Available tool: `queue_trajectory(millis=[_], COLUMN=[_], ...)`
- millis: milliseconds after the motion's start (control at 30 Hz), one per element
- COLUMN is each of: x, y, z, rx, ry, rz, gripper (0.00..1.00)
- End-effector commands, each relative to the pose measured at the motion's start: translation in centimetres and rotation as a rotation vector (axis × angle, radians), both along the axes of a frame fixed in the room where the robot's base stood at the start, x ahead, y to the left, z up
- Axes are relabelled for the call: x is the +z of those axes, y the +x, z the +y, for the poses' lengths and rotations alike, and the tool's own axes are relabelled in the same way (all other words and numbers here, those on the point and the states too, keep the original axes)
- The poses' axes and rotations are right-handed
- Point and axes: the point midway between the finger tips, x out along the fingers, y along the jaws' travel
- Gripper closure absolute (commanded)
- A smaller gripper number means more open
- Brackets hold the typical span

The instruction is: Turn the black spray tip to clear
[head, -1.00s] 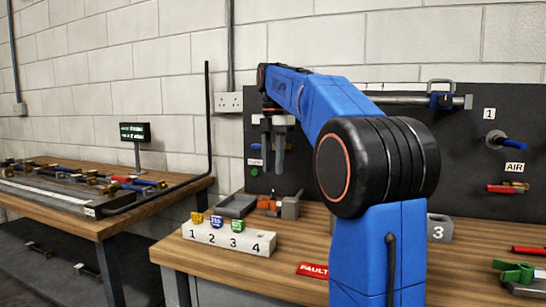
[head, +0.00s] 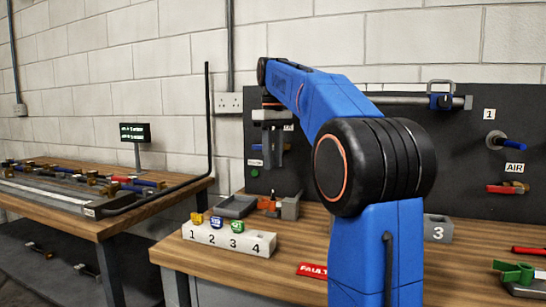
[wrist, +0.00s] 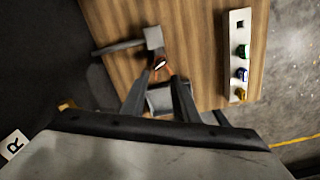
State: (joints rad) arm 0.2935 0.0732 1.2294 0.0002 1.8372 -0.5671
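My gripper (head: 266,166) is high over the back left of the wooden bench, fingers pointing down. In the wrist view my gripper (wrist: 161,80) has its two fingers apart with nothing held between them. Just beyond the fingertips is a small orange part with a pale stripe (wrist: 160,63), next to a grey block (wrist: 153,38). The orange part also shows in the head view (head: 268,204), below the gripper. I cannot make out a black spray tip for certain; it is too small or dark to tell.
A white rack (head: 229,240) numbered 1 to 4 holds yellow, blue and green tips, with place 4 empty. A grey tray (head: 236,206) sits behind it. A red FAULT tag (head: 312,270) lies in front. The dark back panel (head: 400,150) stands close behind the gripper.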

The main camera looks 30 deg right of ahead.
Motion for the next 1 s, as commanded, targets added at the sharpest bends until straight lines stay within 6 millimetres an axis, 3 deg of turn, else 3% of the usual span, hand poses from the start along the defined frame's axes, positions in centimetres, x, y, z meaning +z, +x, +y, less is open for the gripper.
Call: queue_trajectory(millis=[200, 400, 733, 1000], x=[0.4, 0.6, 0.1, -2.2], y=[0.0, 0.0, 0.0, 0.0], z=[0.0, 0.0, 0.0, 0.0], rx=[-0.386, -0.65, -0.755, -0.753], ry=[0.001, 0.001, 0.001, 0.001], rz=[0.0, 0.0, 0.001, 0.001], gripper=[0.73, 0.73, 0.73, 0.73])
